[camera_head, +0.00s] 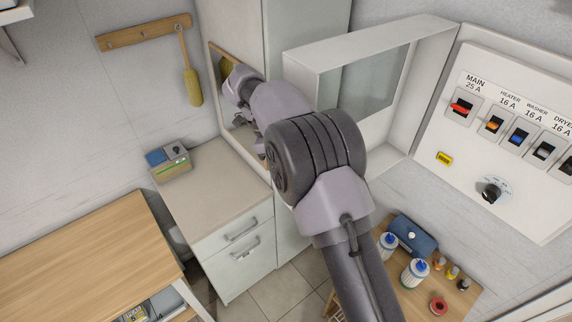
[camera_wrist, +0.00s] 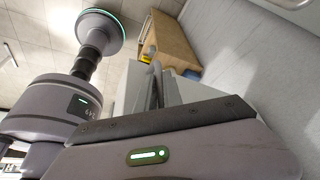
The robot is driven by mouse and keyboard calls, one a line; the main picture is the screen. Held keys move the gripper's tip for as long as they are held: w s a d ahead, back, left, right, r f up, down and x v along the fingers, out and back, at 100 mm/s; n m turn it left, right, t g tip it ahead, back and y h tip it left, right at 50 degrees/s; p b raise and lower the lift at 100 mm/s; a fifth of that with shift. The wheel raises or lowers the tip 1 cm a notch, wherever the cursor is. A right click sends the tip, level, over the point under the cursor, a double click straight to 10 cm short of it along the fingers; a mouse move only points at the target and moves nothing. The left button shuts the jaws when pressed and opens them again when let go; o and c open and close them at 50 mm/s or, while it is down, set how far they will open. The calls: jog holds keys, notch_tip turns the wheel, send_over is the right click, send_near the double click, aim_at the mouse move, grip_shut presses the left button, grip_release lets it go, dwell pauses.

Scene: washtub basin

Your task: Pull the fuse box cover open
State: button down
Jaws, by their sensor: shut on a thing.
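The fuse box (camera_head: 440,188) is on the right in the head view, its switches and dial exposed. Its deep white cover (camera_head: 365,42), with a grey window, stands swung out to the left, wide open. My arm crosses the middle of the view in front of the cover's left part and hides its lower left area. The fingers cannot be made out in the head view. In the wrist view my gripper (camera_wrist: 155,85) is shut, its fingers close together on the cover; the gripped part itself is mostly hidden.
A mirror (camera_head: 214,62) and pale cabinet stand beside my arm. A counter (camera_head: 205,185) with a small grey device (camera_head: 170,161) is at left. A wooden table (camera_head: 85,255) is lower left. Bottles (camera_head: 415,272) and a blue case (camera_head: 413,234) stand below the fuse box.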

jog(key=shift+w+a, duration=0.15)
jog(key=shift+w, duration=0.2)
jog(key=c, duration=1.8)
grip_release()
jog(key=shift+o, duration=0.2)
jog(key=shift+w, duration=0.1)
jog(key=shift+r, duration=0.1)
jog(key=s+p+v, duration=0.1)
jog(key=p+v, duration=1)
jog(key=v, duration=0.6)
jog(key=shift+w+p, duration=0.3)
jog(key=shift+w, duration=0.15)
jog(key=shift+r, duration=0.1)
